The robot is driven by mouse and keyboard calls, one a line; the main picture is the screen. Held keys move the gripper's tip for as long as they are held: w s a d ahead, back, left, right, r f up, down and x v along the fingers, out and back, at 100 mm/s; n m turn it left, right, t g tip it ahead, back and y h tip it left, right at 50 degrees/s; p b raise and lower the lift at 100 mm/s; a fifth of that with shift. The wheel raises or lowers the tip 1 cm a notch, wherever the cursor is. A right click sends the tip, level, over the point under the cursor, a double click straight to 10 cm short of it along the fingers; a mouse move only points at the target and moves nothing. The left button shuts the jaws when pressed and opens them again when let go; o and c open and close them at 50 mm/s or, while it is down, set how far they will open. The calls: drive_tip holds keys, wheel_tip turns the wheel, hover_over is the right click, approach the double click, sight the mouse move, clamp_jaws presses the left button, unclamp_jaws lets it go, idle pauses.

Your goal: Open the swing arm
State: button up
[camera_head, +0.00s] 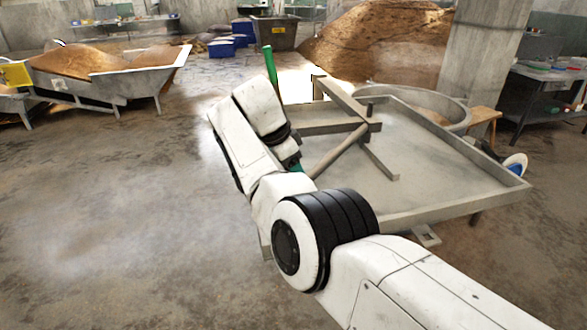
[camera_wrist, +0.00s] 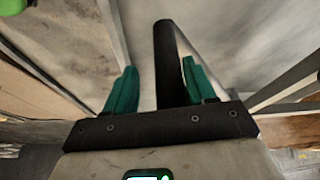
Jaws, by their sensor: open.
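The swing arm appears to be the grey beam assembly (camera_head: 345,97) lying over a large grey tray table (camera_head: 455,205) in the head view, with a slanted rod (camera_head: 340,150) and a short dark peg. A green upright handle (camera_head: 270,72) rises at the table's left corner; a bright green piece (camera_wrist: 12,6) shows at the wrist view's top left. My gripper (camera_wrist: 159,64) is open, its teal fingers apart. A dark bar (camera_wrist: 167,60) shows between them, closer to the right finger; I cannot tell whether they touch. In the head view my arm hides most of the gripper.
A round metal vat (camera_head: 425,105) and a concrete pillar (camera_head: 480,60) stand behind the table. A wooden stool (camera_head: 484,115) and a side bench (camera_head: 545,90) are at right. A grain trough (camera_head: 130,75) stands at left. The floor left of my arm is clear.

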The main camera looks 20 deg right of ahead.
drive_tip(key=shift+d+r, duration=0.2)
drive_tip(key=shift+w+a+r, duration=0.1)
drive_tip(key=shift+r, duration=0.15)
drive_tip(key=b+v, duration=0.1)
drive_tip(key=v, duration=0.9)
drive_tip(key=shift+a, duration=0.2)
drive_tip(key=shift+f, duration=0.1)
